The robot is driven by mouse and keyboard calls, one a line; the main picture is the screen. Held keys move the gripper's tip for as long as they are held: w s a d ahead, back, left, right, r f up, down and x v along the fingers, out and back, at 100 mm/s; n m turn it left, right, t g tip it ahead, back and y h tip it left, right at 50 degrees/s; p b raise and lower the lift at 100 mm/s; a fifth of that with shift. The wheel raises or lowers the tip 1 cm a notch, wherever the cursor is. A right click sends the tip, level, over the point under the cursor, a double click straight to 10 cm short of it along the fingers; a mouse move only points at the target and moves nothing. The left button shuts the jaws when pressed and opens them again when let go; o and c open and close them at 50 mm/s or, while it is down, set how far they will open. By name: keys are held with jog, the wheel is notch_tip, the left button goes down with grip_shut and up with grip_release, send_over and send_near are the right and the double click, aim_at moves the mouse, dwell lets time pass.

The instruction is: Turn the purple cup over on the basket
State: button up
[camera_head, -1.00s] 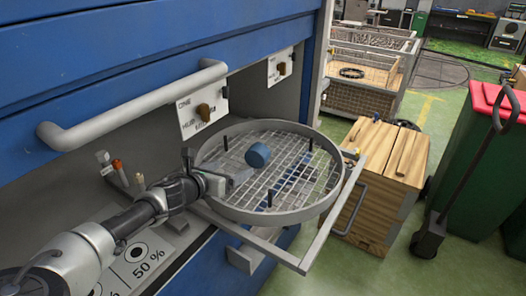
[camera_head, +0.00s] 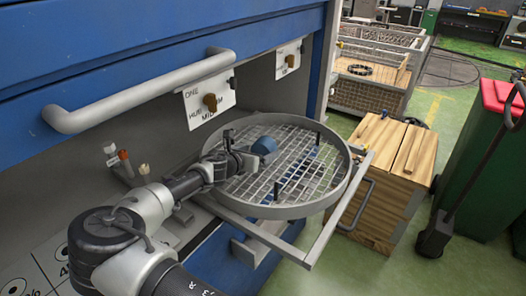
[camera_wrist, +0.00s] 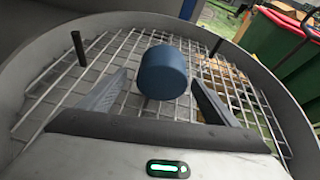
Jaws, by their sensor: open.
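A blue, cup-like cylinder (camera_head: 265,146) sits on the round wire basket (camera_head: 337,197); no purple cup shows. In the wrist view the blue cylinder (camera_wrist: 163,72) shows a rounded side and its lighter end face, and seems to lie tilted or on its side. I cannot tell where its opening is. My gripper (camera_head: 251,158) is open and reaches low over the basket from the left. In the wrist view my gripper (camera_wrist: 160,80) has one finger on each side of the cylinder, with no clear contact. The basket's wire mesh (camera_wrist: 110,50) lies beneath.
Black upright pegs (camera_head: 276,191) stand in the basket, and its raised rim surrounds the mesh. A grey frame (camera_head: 335,220) carries it out from the blue machine (camera_head: 120,40). A wooden crate (camera_head: 385,165) and a green bin (camera_head: 480,180) stand to the right.

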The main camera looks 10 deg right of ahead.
aim_at(260, 151)
jog(key=x, duration=0.3)
jog(key=shift+w+d+f, duration=0.1)
jog(key=shift+w+d, duration=0.05)
jog(key=shift+d, duration=0.2)
jog(key=c, duration=1.3)
